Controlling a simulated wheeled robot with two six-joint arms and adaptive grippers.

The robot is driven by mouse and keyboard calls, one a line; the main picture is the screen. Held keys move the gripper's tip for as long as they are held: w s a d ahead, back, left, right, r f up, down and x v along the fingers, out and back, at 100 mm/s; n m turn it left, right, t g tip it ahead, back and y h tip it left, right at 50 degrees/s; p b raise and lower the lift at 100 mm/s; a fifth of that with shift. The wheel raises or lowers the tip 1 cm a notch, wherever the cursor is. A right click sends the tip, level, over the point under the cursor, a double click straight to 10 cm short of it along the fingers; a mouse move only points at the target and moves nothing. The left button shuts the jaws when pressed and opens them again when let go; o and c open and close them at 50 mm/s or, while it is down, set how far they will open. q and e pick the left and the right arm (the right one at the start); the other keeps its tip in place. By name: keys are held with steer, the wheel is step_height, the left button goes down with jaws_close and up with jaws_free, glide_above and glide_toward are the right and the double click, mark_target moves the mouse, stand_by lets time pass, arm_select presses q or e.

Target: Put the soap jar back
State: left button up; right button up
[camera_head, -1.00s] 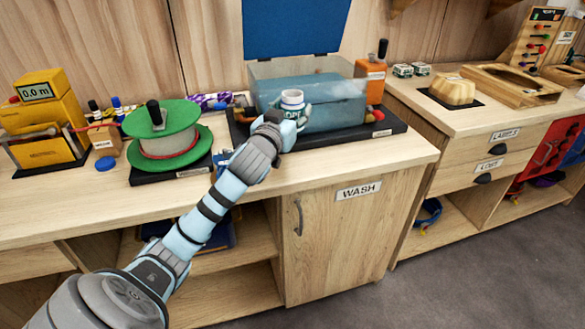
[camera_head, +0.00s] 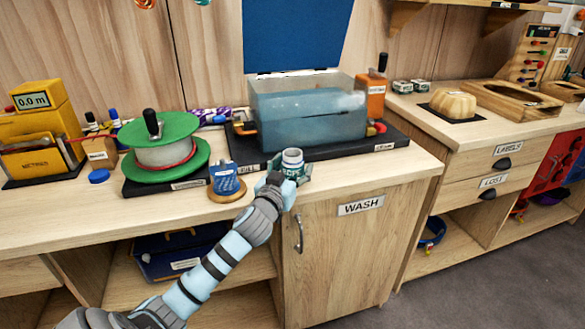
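The soap jar (camera_head: 292,159) is a small pale jar with a green label that partly reads "ROPE". It is in front of the wash tank, near the front edge of the counter. My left gripper (camera_head: 288,178) is around its lower part, with the fingers seeming closed on it. The jar looks about upright; whether its base touches the counter is hidden by the gripper. A round wooden base (camera_head: 227,197) with a blue labelled piece (camera_head: 225,178) on it is to the left of the jar. My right gripper is not in view.
The clear wash tank (camera_head: 310,112) of bluish water has its blue lid (camera_head: 296,35) raised and stands on a black base (camera_head: 390,140). A green rope spool (camera_head: 165,150) and a yellow meter unit (camera_head: 42,128) are left. Counter right of the jar is clear.

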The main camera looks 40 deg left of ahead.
arm_select(q)
steer(key=shift+r, duration=0.1)
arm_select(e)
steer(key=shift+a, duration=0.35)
arm_select(q)
steer(key=shift+s+d, duration=0.15)
steer(key=shift+s, duration=0.25)
steer(key=p+v, duration=0.1)
steer(key=v, duration=1)
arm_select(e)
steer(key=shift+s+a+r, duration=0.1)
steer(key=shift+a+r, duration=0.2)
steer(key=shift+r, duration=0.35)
arm_select(q)
steer(key=shift+s, duration=0.1)
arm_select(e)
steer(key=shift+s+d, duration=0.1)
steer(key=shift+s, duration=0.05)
